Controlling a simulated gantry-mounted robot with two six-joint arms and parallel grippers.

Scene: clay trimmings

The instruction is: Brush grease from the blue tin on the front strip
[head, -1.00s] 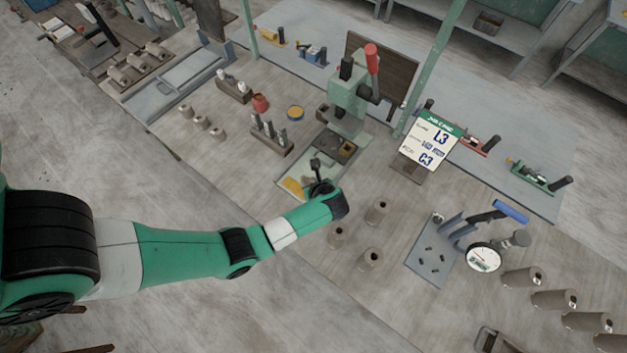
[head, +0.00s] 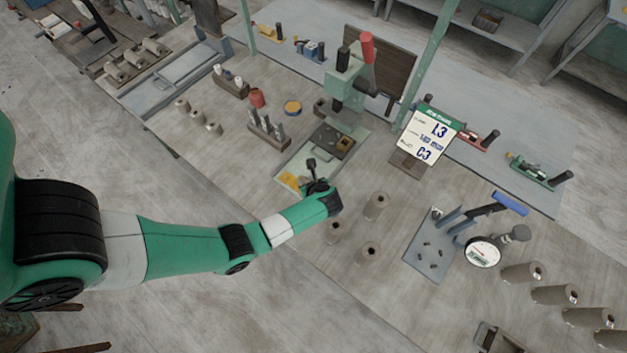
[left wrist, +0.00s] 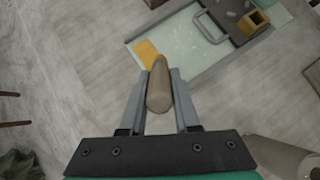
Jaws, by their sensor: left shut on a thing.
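A small round tin (head: 293,108) with a blue rim and a yellow top stands left of the green press (head: 345,85). A pale plate (head: 290,163) reaches out in front of the press and also shows in the left wrist view (left wrist: 185,65). A yellow-orange patch (head: 288,179) lies on its front end. My left gripper (left wrist: 159,88) is shut on a tan, blunt-ended handle (left wrist: 159,92), above the plate's front end beside the patch.
Several grey-beige spools (head: 376,206) stand right of my left wrist. A rack of dark pegs (head: 268,130) and a red pot (head: 257,98) stand to the left. A sign (head: 428,137) and a dial gauge (head: 483,251) stand to the right.

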